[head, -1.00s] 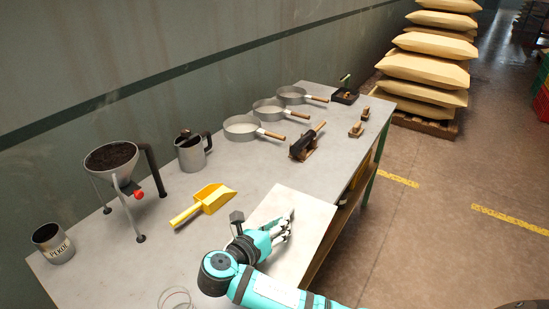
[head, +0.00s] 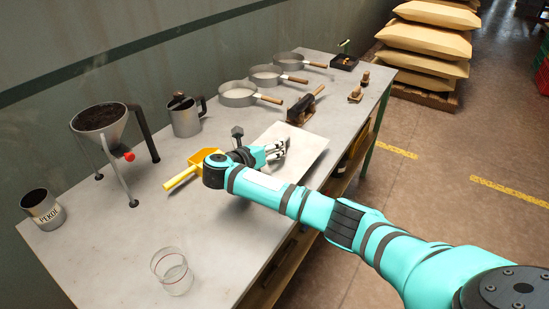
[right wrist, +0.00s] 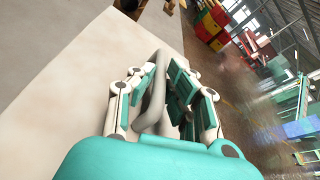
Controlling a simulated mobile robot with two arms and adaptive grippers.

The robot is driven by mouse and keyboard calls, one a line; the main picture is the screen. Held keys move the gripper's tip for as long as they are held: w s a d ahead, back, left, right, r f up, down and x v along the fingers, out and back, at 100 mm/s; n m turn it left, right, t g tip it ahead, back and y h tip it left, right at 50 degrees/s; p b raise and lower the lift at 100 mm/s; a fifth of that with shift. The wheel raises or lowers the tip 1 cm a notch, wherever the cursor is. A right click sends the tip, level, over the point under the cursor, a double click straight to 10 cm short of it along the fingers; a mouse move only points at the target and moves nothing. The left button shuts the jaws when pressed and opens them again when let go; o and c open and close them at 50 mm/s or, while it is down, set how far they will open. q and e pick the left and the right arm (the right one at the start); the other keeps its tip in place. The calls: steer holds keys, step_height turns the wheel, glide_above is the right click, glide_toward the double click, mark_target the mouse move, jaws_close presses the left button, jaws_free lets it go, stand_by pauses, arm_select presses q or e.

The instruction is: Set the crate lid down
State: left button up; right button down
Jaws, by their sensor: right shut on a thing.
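The crate lid (head: 308,147) is a flat, pale square panel over the middle of the grey workbench, near its right edge. My right gripper (head: 280,149) is over the lid. In the right wrist view the fingers (right wrist: 155,100) are shut on a grey curved handle (right wrist: 157,72), with the pale lid surface (right wrist: 85,85) beside them. My arm hides the lid's near side. I cannot tell whether the lid touches the bench or hangs just above it. My left gripper is not in view.
A yellow scoop (head: 200,160) lies left of my gripper, partly hidden. A drinking glass (head: 173,272) stands at the near end of the workbench (head: 110,245). A funnel stand (head: 100,118), metal jug (head: 185,120) and PEKOE tin (head: 42,210) stand left. Pans (head: 238,94) and a dark wooden-handled tool (head: 303,107) lie beyond.

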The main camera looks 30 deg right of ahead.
step_height(320, 180, down, 3)
steer(key=shift+a+f, duration=0.1)
steer(key=shift+f, duration=0.1)
steer(key=shift+s, duration=0.1)
steer(key=c, duration=1.3)
jaws_free()
steer(key=shift+c, duration=0.2)
steer(key=p+v, duration=0.1)
steer(key=v, duration=1.1)
steer(key=shift+r, duration=0.1)
